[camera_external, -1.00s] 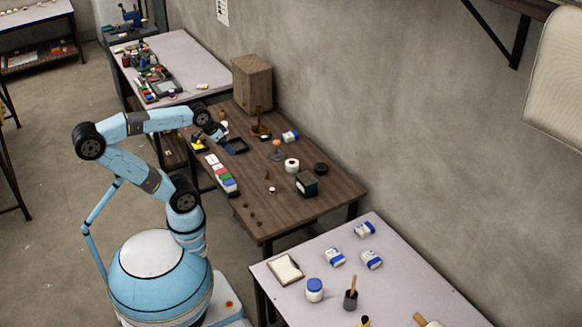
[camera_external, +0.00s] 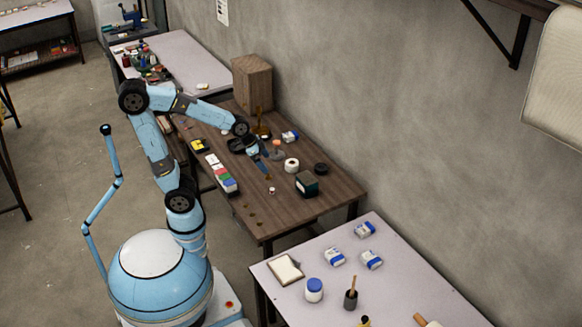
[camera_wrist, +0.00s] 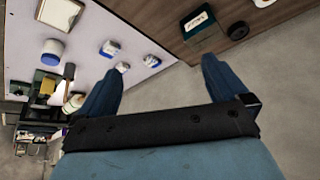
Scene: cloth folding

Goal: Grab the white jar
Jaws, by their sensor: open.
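A white jar with a blue lid (camera_external: 314,290) stands upright on the grey-white table at the front right. It also shows in the wrist view (camera_wrist: 51,50), at the upper left. My gripper (camera_external: 266,174) is over the brown wooden table, well behind and to the left of the jar in the outside view. In the wrist view its two blue fingers (camera_wrist: 164,64) are spread apart with nothing between them.
A dark green box (camera_external: 306,184) and a white roll (camera_external: 291,165) are near my gripper on the wooden table.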

